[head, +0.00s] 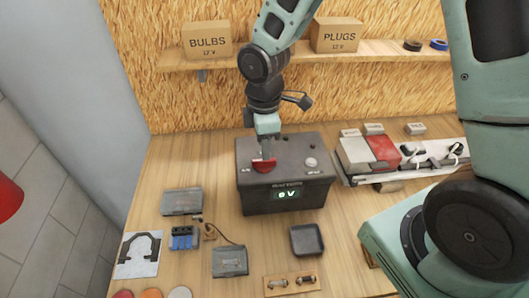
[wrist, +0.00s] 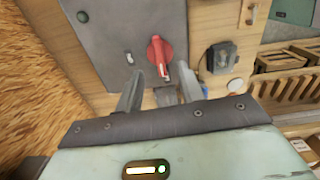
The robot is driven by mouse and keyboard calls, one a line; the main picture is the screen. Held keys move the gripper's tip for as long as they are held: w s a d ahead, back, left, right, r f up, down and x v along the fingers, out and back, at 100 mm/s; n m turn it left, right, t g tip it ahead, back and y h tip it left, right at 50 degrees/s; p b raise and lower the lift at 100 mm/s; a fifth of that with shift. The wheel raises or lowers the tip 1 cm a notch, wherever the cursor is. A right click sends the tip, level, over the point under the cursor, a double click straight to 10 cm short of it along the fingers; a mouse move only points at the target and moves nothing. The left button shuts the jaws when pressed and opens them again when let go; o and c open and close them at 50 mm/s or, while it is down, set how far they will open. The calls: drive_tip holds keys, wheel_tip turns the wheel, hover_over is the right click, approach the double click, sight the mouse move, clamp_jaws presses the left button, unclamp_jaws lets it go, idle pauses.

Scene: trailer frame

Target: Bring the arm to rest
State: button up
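My gripper (head: 265,146) points down over the dark box (head: 310,188) on the workbench; the box's front display reads "0 V". A red knob (head: 263,166) on the box top shows just below the gripper. In the wrist view the red knob (wrist: 158,52) lies beyond and between my two fingertips (wrist: 160,80). The fingers stand apart with a clear gap and hold nothing. I cannot tell whether either finger touches the knob. My arm reaches down from the top of the head view, in front of the shelf.
A shelf (head: 380,50) with BULBS (head: 207,40) and PLUGS (head: 336,34) boxes runs behind my arm. A red and white light unit (head: 385,150) lies right of the dark box. A small black tray (head: 307,240) and several small parts lie in front. The bench's left back is clear.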

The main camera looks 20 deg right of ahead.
drive_tip(key=shift+r, duration=0.5)
drive_tip(key=shift+s+a+f, duration=0.15)
drive_tip(key=shift+s, duration=0.05)
drive_tip(key=s+a+f+m+b, duration=0.1)
drive_tip(key=s+a+m+b, duration=0.2)
drive_tip(key=s+b, duration=0.3)
drive_tip(key=s+a+f+m+b, duration=0.1)
drive_tip(key=s+a+m+b, duration=0.2)
drive_tip(key=s+b, duration=0.4)
drive_tip(key=s+m, duration=0.1)
drive_tip(key=s, duration=0.5)
drive_tip(key=shift+s+f+y+b, duration=0.3)
drive_tip(key=shift+s+f, duration=0.05)
